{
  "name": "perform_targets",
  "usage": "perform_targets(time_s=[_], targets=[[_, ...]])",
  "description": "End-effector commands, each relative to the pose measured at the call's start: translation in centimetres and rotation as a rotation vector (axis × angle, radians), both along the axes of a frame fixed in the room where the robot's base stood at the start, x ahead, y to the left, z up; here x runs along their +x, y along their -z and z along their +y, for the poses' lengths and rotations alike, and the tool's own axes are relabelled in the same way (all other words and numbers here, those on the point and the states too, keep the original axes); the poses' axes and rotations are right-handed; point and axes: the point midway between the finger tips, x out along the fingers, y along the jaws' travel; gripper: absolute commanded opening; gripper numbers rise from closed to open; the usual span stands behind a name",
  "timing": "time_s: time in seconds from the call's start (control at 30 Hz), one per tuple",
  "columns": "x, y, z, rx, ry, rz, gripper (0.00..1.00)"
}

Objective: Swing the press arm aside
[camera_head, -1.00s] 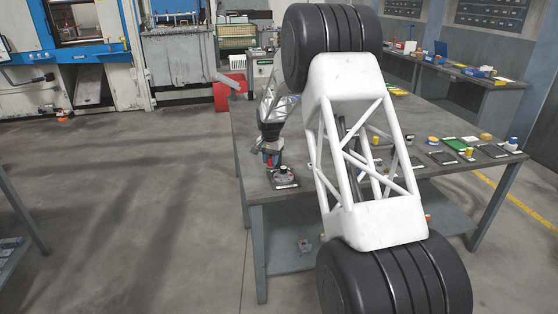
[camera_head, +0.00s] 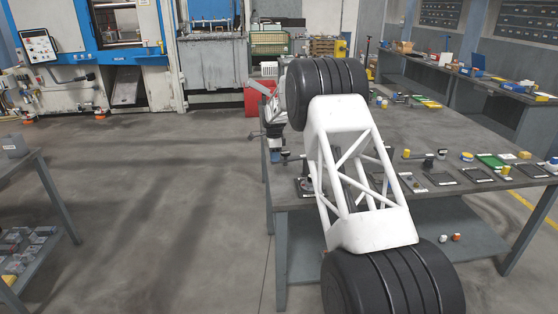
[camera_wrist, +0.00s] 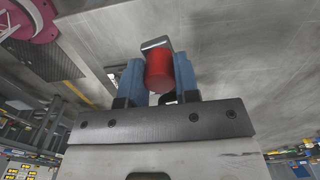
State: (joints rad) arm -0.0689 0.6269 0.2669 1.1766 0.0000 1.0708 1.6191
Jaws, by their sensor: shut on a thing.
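In the wrist view, a red cylindrical handle (camera_wrist: 159,72) sits between the two blue fingers of my gripper (camera_wrist: 158,62), which is shut on it. A small grey metal piece (camera_wrist: 155,43) shows at the far end of the handle; it looks like the end of the press arm. In the head view, my gripper (camera_head: 277,157) is at the table's left edge. A thin dark bar (camera_head: 293,157), which seems to be the press arm, runs from it to the right, above a small press station (camera_head: 305,187). My white arm link hides part of the station.
The grey table (camera_head: 440,120) carries several black trays (camera_head: 441,179) and small parts to the right. A red bin (camera_head: 258,98) stands behind the table. The floor left of the table is clear up to a side shelf (camera_head: 30,170). A blue-and-white machine stands at the back left.

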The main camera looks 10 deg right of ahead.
Motion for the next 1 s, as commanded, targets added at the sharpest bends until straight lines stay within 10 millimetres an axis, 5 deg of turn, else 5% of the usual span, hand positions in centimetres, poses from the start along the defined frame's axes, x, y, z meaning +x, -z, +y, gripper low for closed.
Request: perform_targets(time_s=[0.3,0.87,0.9,1.0], targets=[[2.9,-0.1,0.3,0.000,0.184,-0.001,0.00],[3.8,-0.2,0.3,0.000,0.234,-0.005,0.00],[3.8,-0.2,0.3,0.001,0.234,-0.005,0.31],[3.8,-0.2,0.3,0.000,0.234,-0.004,0.46]])
